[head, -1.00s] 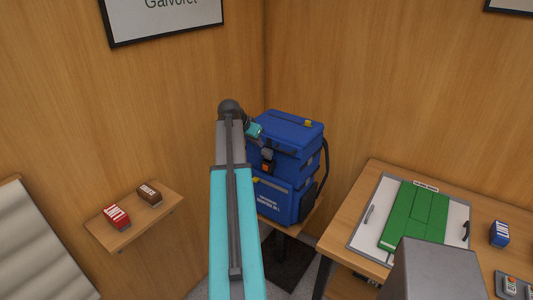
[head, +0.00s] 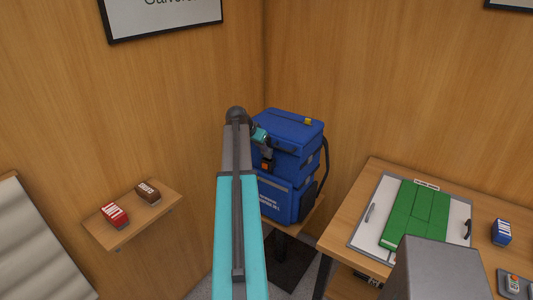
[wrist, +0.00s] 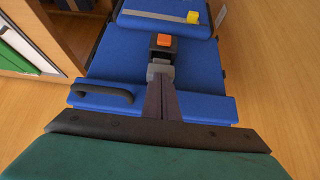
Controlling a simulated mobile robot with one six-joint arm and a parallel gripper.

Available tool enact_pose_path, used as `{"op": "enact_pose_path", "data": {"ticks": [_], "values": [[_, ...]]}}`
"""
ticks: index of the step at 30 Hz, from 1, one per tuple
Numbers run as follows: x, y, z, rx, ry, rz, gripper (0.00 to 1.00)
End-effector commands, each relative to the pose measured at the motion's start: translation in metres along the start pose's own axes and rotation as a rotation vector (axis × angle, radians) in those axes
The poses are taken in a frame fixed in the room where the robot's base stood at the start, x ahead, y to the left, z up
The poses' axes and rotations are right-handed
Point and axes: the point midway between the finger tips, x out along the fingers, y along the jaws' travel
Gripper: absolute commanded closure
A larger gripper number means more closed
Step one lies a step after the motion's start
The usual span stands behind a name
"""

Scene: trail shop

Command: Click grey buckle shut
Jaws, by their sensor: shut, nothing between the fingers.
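A blue bag (head: 285,205) stands on a small wooden stand in the corner. On its front is a dark buckle housing with an orange button (head: 267,166), also seen in the wrist view (wrist: 163,41). A grey buckle piece (wrist: 160,70) lies directly against the housing in the wrist view; I cannot tell whether it is fully latched. My gripper (wrist: 160,86) is shut, with its dark fingertips right at the grey piece and nothing held between them. In the head view my arm partly covers the bag, and the fingertips are too small to make out.
A wooden table (head: 345,225) with a board and green folded item (head: 418,213) is to the right. A small wall shelf (head: 135,220) with red and brown packs is to the left. Wood walls close in behind the bag.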

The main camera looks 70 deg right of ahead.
Motion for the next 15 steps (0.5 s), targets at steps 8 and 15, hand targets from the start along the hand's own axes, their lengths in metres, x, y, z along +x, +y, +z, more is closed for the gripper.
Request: {"op": "enact_pose_path", "data": {"ticks": [8, 15], "values": [[0.0102, 0.0000, -0.0013, -0.001, 0.004, -0.001, 1.00], [0.0100, -0.0001, -0.0016, -0.001, 0.005, -0.001, 1.00]]}}
